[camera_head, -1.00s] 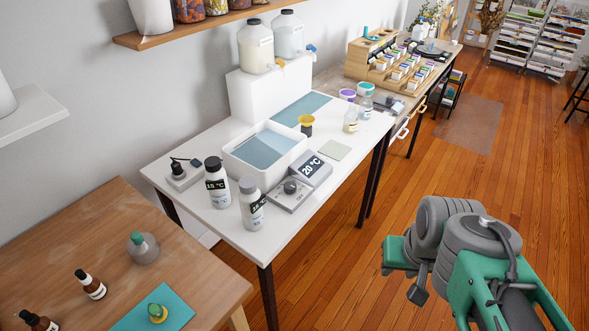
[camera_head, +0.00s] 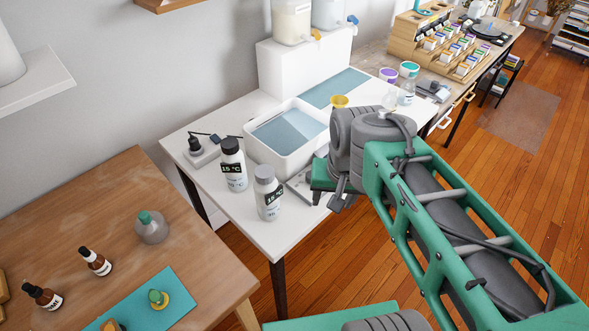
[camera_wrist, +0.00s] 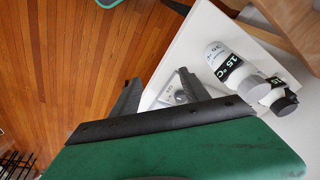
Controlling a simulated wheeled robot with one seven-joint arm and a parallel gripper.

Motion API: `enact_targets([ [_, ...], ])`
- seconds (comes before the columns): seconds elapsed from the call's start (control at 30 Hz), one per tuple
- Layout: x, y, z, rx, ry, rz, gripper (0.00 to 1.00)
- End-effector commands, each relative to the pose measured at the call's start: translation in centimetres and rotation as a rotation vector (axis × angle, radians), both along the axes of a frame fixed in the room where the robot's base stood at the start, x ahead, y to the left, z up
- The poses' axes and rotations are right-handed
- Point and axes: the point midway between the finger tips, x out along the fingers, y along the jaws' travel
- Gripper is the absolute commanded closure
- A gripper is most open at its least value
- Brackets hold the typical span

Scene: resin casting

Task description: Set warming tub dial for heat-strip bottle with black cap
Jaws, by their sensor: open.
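The bottle with the black cap (camera_head: 233,168) stands upright on the white table, left of the warming tub (camera_head: 257,150); its dark heat strip reads 15 °C. A similar grey-capped bottle (camera_head: 268,197) stands in front of it, its strip also reading 15 °C. Both show in the wrist view, the grey-capped one (camera_wrist: 219,55) nearer the fingers and the black cap (camera_wrist: 285,103) at right. The dial unit (camera_head: 300,188) is mostly hidden by my arm; part of it shows beyond my fingers in the wrist view (camera_wrist: 168,93). My gripper (camera_wrist: 158,80) is open and empty, apart from the bottles.
A small plugged device (camera_head: 199,152) with a cable sits at the table's left edge. A white block (camera_head: 295,65) with large jugs stands behind the tub. The wooden table (camera_head: 100,205) at left holds brown bottles, a flask and a teal mat (camera_head: 150,300).

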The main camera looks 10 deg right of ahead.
Motion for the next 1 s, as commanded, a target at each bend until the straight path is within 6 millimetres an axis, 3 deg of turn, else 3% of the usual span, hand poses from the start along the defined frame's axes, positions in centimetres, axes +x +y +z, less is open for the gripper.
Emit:
enact_targets([
  [0.2, 10.2, 0.4, -1.5, 0.134, 0.131, -0.762, 0.43],
  [0.3, 14.2, 0.6, -2.7, 0.163, 0.172, -1.1, 0.43],
  [0.4, 16.7, 0.6, -3.6, 0.173, 0.191, -1.337, 0.43],
  [0.6, 18.0, 0.6, -4.8, 0.177, 0.2, -1.488, 0.43],
  [0.9, 17.9, 0.4, -10.2, 0.178, 0.198, -1.487, 0.43],
  [1.0, 17.9, 0.4, -11.1, 0.179, 0.198, -1.486, 0.43],
])
